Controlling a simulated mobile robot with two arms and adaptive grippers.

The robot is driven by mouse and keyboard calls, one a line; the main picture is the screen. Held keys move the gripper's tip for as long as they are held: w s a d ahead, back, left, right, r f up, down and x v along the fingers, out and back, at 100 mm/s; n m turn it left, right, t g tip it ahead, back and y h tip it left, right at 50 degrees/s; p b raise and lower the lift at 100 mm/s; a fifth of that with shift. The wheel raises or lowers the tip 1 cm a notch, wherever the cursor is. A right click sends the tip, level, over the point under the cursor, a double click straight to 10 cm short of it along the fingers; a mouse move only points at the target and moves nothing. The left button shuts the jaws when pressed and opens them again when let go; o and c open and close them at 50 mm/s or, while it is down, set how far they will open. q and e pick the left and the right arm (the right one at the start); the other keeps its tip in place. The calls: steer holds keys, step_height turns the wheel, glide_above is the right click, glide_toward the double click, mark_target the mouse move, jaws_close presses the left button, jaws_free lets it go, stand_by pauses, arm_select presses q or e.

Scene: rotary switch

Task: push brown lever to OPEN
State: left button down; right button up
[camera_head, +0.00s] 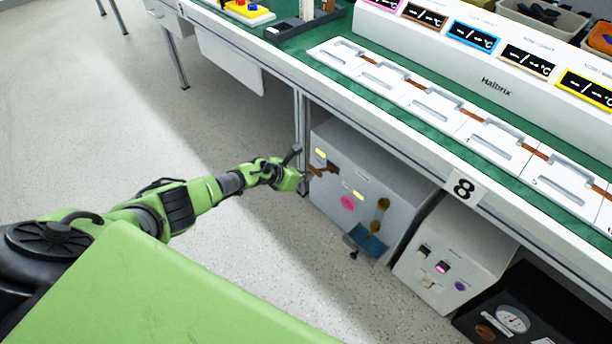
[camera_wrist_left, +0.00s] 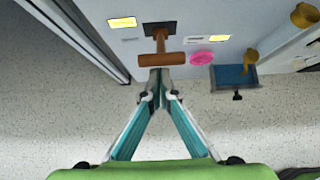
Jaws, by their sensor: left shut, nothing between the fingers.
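The brown lever (camera_head: 322,169) sticks out from the front of a grey box (camera_head: 365,185) under the bench. In the left wrist view the lever (camera_wrist_left: 161,58) is a T shape, its crossbar level and its stem rising to a dark slot plate. My left gripper (camera_head: 303,180) is at the lever in the head view. In the left wrist view its fingertips (camera_wrist_left: 154,76) are together just below the crossbar, with nothing between them; I cannot tell whether they touch it. Small yellow labels (camera_wrist_left: 122,23) are near the lever, too small to read. My right gripper is not in view.
A pink round button (camera_wrist_left: 202,58), a blue part (camera_wrist_left: 234,77) and brass-coloured knobs (camera_head: 383,204) are right of the lever. A bench leg (camera_head: 301,125) stands left of the box. The bench edge (camera_head: 380,140) overhangs it. More boxes (camera_head: 455,255) stand right; open floor lies in front.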

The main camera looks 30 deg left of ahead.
arm_select(q)
steer(key=shift+w+d+r, duration=0.15)
steer(key=shift+w+r, duration=0.65)
steer(key=shift+r, duration=0.2)
steer(key=shift+s+a+r, duration=0.15)
steer(key=shift+a+r, duration=0.1)
steer(key=shift+r, duration=0.05)
steer(key=shift+s+a+r, duration=0.1)
steer(key=shift+s+r, duration=0.4)
steer(key=shift+s, duration=0.25)
steer(key=shift+s+r, duration=0.25)
steer(key=shift+s, duration=0.3)
glide_toward(312, 168)
steer(key=s, duration=0.4)
steer(key=shift+s+a+r, duration=0.2)
steer(key=shift+a+r, duration=0.05)
steer(key=shift+a, duration=0.3)
